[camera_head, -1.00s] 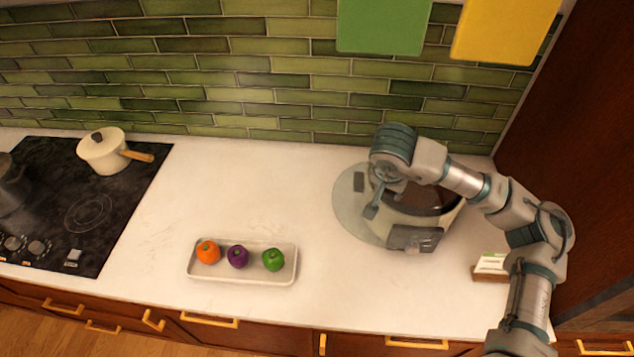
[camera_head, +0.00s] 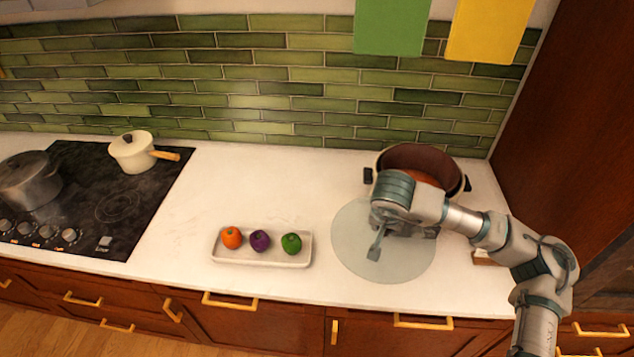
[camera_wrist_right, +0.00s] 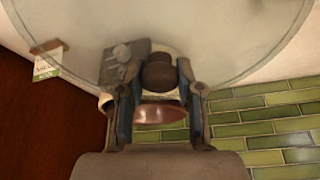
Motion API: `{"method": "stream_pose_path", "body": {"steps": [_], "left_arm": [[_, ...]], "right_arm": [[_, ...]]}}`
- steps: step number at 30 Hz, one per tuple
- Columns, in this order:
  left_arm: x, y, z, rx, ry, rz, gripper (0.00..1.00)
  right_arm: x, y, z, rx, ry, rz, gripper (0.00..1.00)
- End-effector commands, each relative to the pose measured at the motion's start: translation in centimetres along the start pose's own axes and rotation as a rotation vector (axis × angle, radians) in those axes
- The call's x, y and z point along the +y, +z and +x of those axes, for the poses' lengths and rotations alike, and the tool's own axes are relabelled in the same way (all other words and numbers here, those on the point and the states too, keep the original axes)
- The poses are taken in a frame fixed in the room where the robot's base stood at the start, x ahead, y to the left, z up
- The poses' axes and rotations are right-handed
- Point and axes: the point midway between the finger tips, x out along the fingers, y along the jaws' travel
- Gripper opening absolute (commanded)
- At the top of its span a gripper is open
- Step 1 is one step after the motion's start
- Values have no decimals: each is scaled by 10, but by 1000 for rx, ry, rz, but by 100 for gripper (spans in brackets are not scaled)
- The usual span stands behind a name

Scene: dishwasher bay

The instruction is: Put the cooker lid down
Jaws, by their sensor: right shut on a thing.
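The round clear glass cooker lid (camera_head: 355,258) is in front of the open cooker in the head view. My right gripper (camera_head: 383,226) is over the lid and shut on its dark knob. The wrist view shows the knob between the fingers of the gripper (camera_wrist_right: 158,78), with the glass lid (camera_wrist_right: 225,28) spreading beyond. I cannot tell whether the lid touches the counter or hangs above it. The cooker (camera_head: 460,187) is at the back right, its brown inside showing; my arm hides part of its front. My left gripper is out of view.
A white tray (camera_head: 262,260) with orange, purple and green vegetables sits left of the lid. A small card on a stand (camera_wrist_right: 47,62) is near the wooden side panel. The stove (camera_head: 110,235) holds a cream saucepan (camera_head: 131,155) and a grey pot (camera_head: 30,182).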

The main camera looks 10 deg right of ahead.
Motion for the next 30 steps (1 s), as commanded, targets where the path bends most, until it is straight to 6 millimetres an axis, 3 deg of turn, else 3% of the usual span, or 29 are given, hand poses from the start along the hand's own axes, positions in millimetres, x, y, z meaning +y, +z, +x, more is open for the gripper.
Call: {"method": "stream_pose_path", "body": {"steps": [23,30], "left_arm": [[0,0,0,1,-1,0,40],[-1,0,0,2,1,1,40]], "right_arm": [[-12,88,143,-2,-189,-457,0],[-17,91,144,1,-195,-469,0]]}}
